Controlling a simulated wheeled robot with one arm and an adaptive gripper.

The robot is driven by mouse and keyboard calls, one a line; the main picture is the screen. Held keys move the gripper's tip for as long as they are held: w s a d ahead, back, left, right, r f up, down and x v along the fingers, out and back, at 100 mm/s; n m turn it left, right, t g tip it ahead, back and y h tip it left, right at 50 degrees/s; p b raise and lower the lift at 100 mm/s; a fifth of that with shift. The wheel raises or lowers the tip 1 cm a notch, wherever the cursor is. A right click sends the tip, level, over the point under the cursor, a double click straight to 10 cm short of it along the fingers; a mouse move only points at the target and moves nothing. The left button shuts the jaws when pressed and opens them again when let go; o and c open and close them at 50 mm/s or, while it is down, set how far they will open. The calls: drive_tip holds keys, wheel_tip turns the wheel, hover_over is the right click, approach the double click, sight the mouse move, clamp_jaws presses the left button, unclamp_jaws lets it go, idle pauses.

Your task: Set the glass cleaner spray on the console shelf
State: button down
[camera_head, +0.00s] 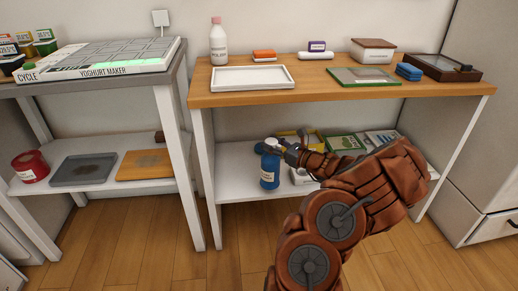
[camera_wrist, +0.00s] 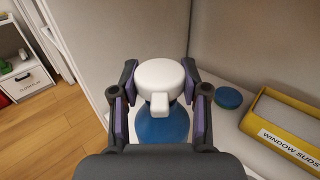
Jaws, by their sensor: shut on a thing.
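The glass cleaner spray is a blue bottle (camera_head: 269,170) with a white head, upright at the left part of the console's white lower shelf (camera_head: 234,187). I cannot tell whether its base touches the shelf. My gripper (camera_head: 284,149) reaches in from the right, below the wooden top, and is shut on the bottle's upper part. In the wrist view, the fingers of my gripper (camera_wrist: 158,88) flank the white spray head (camera_wrist: 160,74), with the blue body (camera_wrist: 165,125) below; its base is hidden.
A yellow box marked "WINDOW SUDS" (camera_wrist: 285,130) and a blue round lid-like thing (camera_wrist: 228,98) are close right of the bottle. The console's wooden top (camera_head: 315,90) is overhead, with a white tray (camera_head: 252,78). A left leg (camera_head: 207,180) bounds the shelf.

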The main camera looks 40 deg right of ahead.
drive_tip(key=w+f+b, duration=0.4)
drive_tip(key=w, duration=0.4)
drive_tip(key=shift+d, duration=0.2)
idle(0.4)
drive_tip(key=shift+f, duration=0.15)
drive_tip(key=c, duration=0.6)
unclamp_jaws()
drive_tip(key=shift+f, duration=0.15)
